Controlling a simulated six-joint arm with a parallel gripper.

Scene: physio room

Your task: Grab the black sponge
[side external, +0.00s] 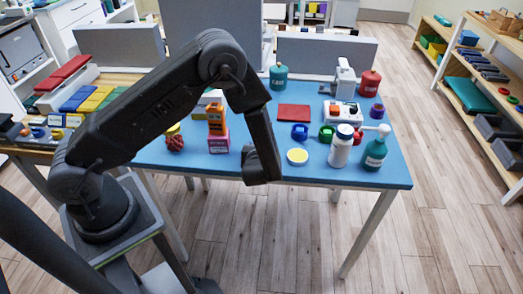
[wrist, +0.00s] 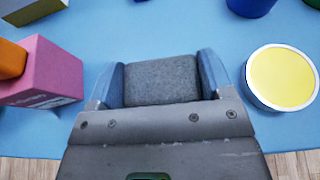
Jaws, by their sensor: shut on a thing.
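The black sponge (wrist: 161,80) is a dark grey, rough-textured block in the wrist view. It lies between the two blue fingers of my gripper (wrist: 161,72), which is shut on it from left and right. In the side external view my gripper (side external: 262,168) is low over the front part of the blue table (side external: 385,170). The sponge cannot be made out there, hidden by the gripper. I cannot tell whether it touches the table.
A pink box (side external: 219,142) with an orange box (side external: 216,119) on it stands left of my gripper. A yellow-topped round tub (wrist: 282,77) is close on the right. A white bottle (side external: 341,150) and green pump bottle (side external: 374,152) stand farther right. The table's front edge is near.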

